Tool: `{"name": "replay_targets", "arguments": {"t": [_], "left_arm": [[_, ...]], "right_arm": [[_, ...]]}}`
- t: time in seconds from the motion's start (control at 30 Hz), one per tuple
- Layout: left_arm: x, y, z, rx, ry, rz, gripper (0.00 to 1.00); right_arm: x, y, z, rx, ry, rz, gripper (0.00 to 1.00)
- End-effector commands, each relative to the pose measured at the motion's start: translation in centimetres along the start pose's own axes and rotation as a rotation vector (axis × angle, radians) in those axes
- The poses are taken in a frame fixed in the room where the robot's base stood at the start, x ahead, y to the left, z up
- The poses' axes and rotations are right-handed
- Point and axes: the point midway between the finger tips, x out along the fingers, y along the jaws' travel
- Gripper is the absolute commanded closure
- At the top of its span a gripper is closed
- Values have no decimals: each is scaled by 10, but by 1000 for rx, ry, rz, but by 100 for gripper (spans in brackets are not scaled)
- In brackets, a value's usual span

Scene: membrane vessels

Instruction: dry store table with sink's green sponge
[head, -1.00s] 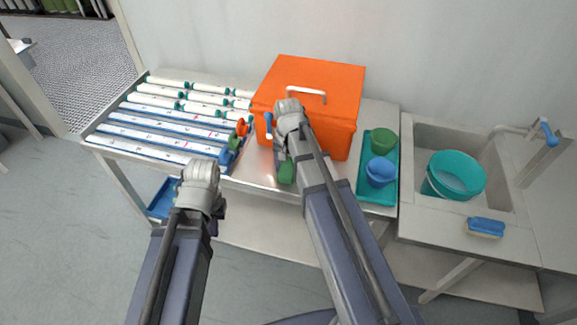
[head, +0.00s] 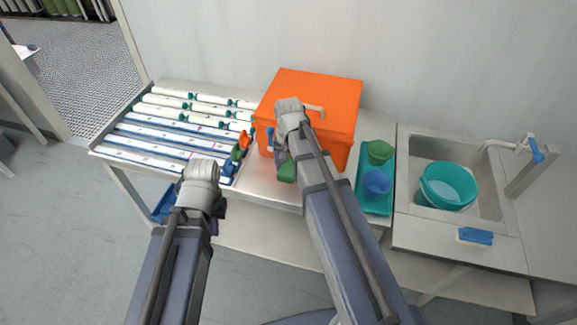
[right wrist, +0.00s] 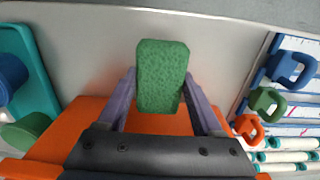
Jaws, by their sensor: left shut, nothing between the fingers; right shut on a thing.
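My right gripper (right wrist: 160,88) is shut on the green sponge (right wrist: 162,75), which sticks out beyond the fingers. In the head view the sponge (head: 287,171) shows partly behind my right arm, over the front of the store table (head: 258,186). I cannot tell whether it touches the table top. No water is distinctly visible on the bare metal there. My left gripper (head: 218,212) is shut and empty at the table's front edge, its fingers mostly hidden by the wrist. The sink (head: 420,150) is at the right.
An orange box (head: 318,95) stands behind the sponge. A teal tray (head: 375,208) holds green and blue cups.

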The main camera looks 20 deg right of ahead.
Motion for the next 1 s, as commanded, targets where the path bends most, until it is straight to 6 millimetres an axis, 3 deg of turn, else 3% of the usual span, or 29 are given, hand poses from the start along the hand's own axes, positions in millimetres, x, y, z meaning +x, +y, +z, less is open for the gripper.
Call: {"name": "replay_targets", "arguments": {"t": [0.47, 1.0], "left_arm": [[-31, -3, 2, 0, 0, 0, 100], [-30, -3, 2, 0, 0, 0, 100]], "right_arm": [[-31, 0, 0, 0, 0, 0, 77], [-30, 0, 0, 0, 0, 0, 77]]}}
